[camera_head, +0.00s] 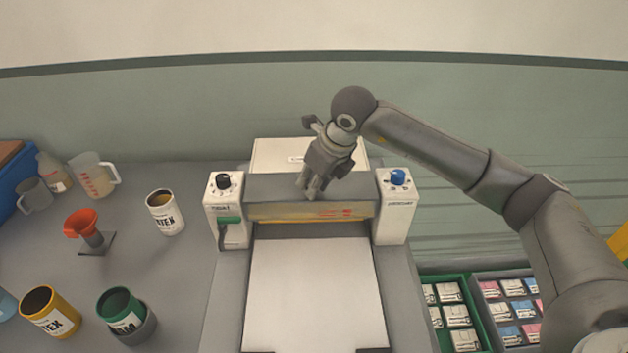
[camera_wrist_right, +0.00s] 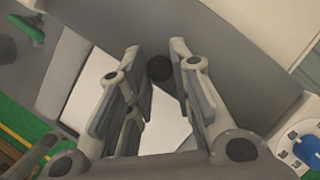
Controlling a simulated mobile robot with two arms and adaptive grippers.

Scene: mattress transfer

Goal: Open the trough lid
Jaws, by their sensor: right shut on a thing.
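The trough lid (camera_head: 275,187) is a grey cover spanning the machine between two white end posts. It appears down. A yellowish strip with red marks runs along the front below it. My right gripper (camera_head: 313,186) reaches down onto the lid from above, near its middle. In the right wrist view the fingers (camera_wrist_right: 160,85) stand on either side of a dark round knob (camera_wrist_right: 159,68), with the grey lid (camera_wrist_right: 245,75) around it. The gripper is shut on this knob; the exact contact is partly hidden by the fingers. My left gripper is out of view.
The left post (camera_head: 224,205) has a black dial; the right post (camera_head: 396,208) has a blue one. A white sheet bed (camera_head: 315,290) lies in front. Trays of small packs (camera_head: 508,284) lie right.

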